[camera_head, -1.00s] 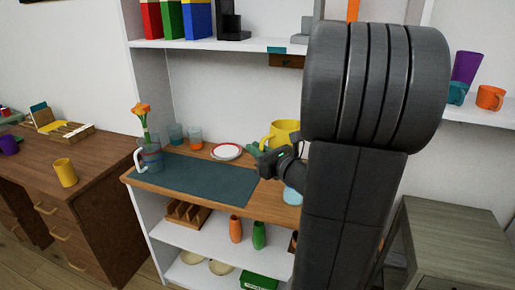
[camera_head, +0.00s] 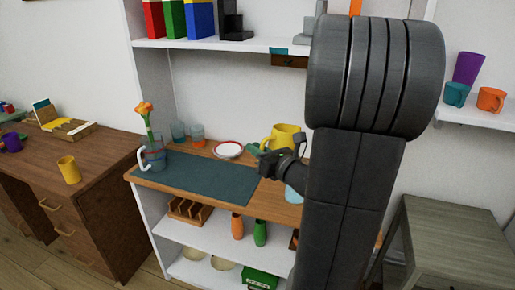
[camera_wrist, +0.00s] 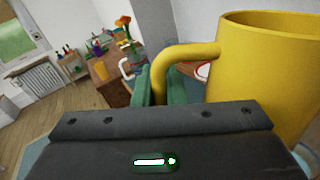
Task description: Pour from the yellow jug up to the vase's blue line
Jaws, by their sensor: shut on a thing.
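The yellow jug (camera_head: 284,135) is at the right end of the wooden counter; it fills the right of the wrist view (camera_wrist: 265,75), upright. My gripper (camera_head: 257,150) is shut on the jug's handle (camera_wrist: 185,52), with green fingers on either side of it. Whether the jug's base touches the counter is hidden. The vase (camera_head: 152,158), clear glass with an orange flower and a white handle at its left, stands at the counter's left end, well apart from the jug. It also shows small in the wrist view (camera_wrist: 132,65). Its blue line is too small to make out surely.
A dark teal mat (camera_head: 205,178) lies bare between vase and jug. Behind it stand small glasses (camera_head: 197,133) and a red-rimmed white plate (camera_head: 229,150). An upper shelf (camera_head: 220,44) overhangs the counter. A desk with a yellow mug (camera_head: 69,170) is at left.

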